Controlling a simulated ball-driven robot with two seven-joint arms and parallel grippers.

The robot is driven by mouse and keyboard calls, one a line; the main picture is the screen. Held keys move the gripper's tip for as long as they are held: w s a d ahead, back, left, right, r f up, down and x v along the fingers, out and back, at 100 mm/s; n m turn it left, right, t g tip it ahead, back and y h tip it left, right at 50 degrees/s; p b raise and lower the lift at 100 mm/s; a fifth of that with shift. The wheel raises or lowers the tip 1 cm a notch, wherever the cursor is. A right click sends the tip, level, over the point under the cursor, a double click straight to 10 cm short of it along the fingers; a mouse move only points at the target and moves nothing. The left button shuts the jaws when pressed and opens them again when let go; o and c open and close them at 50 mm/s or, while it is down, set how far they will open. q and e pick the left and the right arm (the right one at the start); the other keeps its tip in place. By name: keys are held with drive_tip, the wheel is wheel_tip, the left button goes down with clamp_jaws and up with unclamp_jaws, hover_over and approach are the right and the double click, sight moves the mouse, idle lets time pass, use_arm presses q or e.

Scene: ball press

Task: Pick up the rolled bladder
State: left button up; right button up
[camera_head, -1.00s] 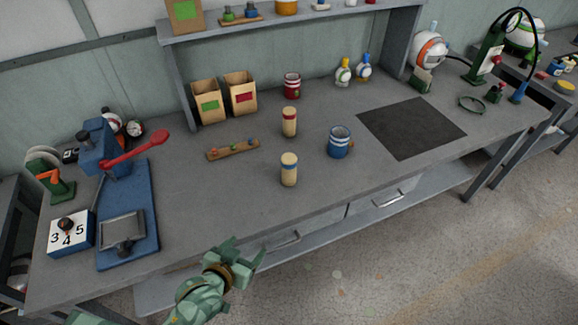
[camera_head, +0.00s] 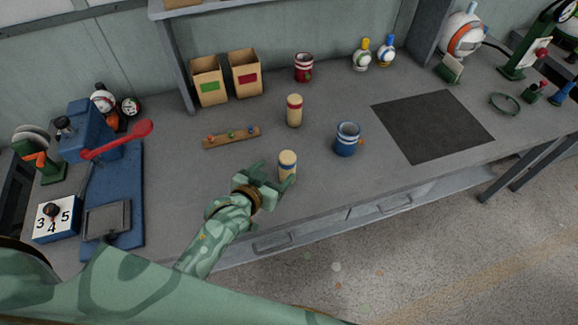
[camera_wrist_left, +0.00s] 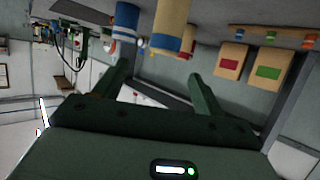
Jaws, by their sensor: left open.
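A tan rolled bladder with a blue band (camera_head: 288,160) stands upright near the front edge of the workbench. A second tan roll, with a red band (camera_head: 294,111), stands upright behind it. My left gripper (camera_head: 274,173) is open and low at the near left side of the blue-banded roll, its fingers close to it. In the left wrist view, tilted upside down, the blue-banded roll (camera_wrist_left: 170,32) shows beyond and between the two spread fingers (camera_wrist_left: 160,85). I cannot tell whether a finger touches it. My right gripper is not in view.
A blue mug (camera_head: 347,139) stands right of the rolls, before a dark mat (camera_head: 432,125). A wooden strip with coloured pegs (camera_head: 231,138) lies to the left. A blue press with a red lever (camera_head: 118,140) stands farther left. Two cardboard boxes (camera_head: 245,73) are at the back.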

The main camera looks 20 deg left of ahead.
sight(286, 158)
use_arm(q)
drive_tip(key=b+x, duration=0.1)
drive_tip(key=x, duration=0.4)
drive_tip(key=shift+w+f, duration=0.4)
drive_tip(key=shift+w, duration=0.3)
drive_tip(key=b+x, duration=0.2)
drive_tip(key=x, duration=0.2)
drive_tip(key=shift+w+a+f, duration=0.1)
drive_tip(key=shift+w+f, duration=0.1)
drive_tip(key=shift+w, duration=0.15)
drive_tip(key=shift+r, duration=0.1)
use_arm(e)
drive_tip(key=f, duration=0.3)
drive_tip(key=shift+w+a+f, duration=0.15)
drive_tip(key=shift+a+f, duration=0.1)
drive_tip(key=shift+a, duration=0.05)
use_arm(q)
drive_tip(key=shift+c, duration=0.9)
drive_tip(key=c, duration=1.1)
drive_tip(key=shift+c, duration=0.2)
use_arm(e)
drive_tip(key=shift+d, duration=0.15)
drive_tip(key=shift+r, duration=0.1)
